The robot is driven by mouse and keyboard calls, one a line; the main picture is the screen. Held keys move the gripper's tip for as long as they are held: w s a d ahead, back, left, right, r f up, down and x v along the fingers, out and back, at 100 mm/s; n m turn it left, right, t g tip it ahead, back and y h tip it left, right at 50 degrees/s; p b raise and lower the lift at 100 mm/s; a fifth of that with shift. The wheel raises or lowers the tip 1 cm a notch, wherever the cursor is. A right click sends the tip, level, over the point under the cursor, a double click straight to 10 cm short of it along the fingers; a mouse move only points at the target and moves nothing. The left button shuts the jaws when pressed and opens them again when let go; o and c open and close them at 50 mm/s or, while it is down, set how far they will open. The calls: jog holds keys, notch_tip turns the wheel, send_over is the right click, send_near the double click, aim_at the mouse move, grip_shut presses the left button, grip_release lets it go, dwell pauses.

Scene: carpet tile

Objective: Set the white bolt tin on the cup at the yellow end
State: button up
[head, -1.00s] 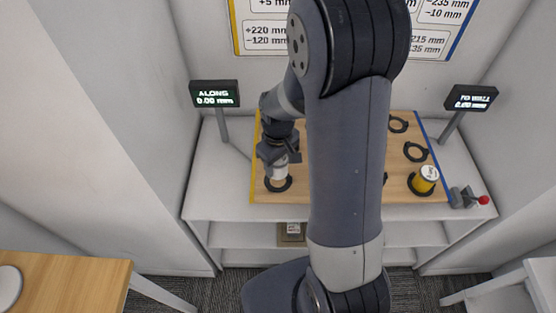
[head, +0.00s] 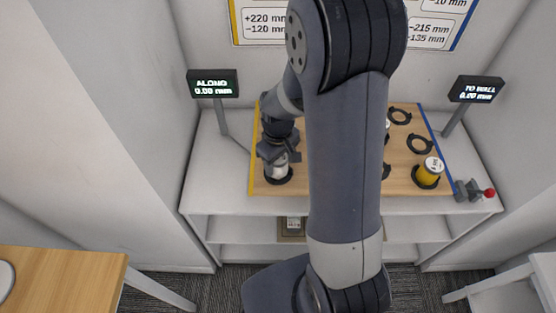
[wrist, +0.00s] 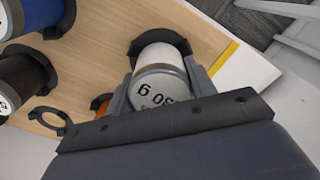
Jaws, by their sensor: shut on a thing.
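The white bolt tin (head: 277,170) is at the front corner of the wooden board (head: 325,190), beside its yellow edge (head: 252,160). My gripper (wrist: 158,92) is shut on the tin (wrist: 159,62), with one finger on each side. The tin stands about upright over the black cup (head: 279,180) at the yellow end. In the wrist view the cup (wrist: 138,44) curves around the tin's far end. I cannot tell whether the tin's base rests fully in it. Printed characters show on the tin's near end.
A yellow tin (head: 427,174) stands in a cup near the blue edge. Empty black cups (head: 419,144) lie behind it. In the wrist view a blue tin (wrist: 35,14) and a dark tin (wrist: 28,76) stand left of my gripper. A red-knobbed lever (head: 489,193) is at the right.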

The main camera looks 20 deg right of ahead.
jog(key=shift+f+b, duration=0.35)
jog(key=shift+f, duration=0.15)
jog(key=o, duration=1.2)
notch_tip(320, 180, up, 11)
jog(key=shift+f, duration=0.1)
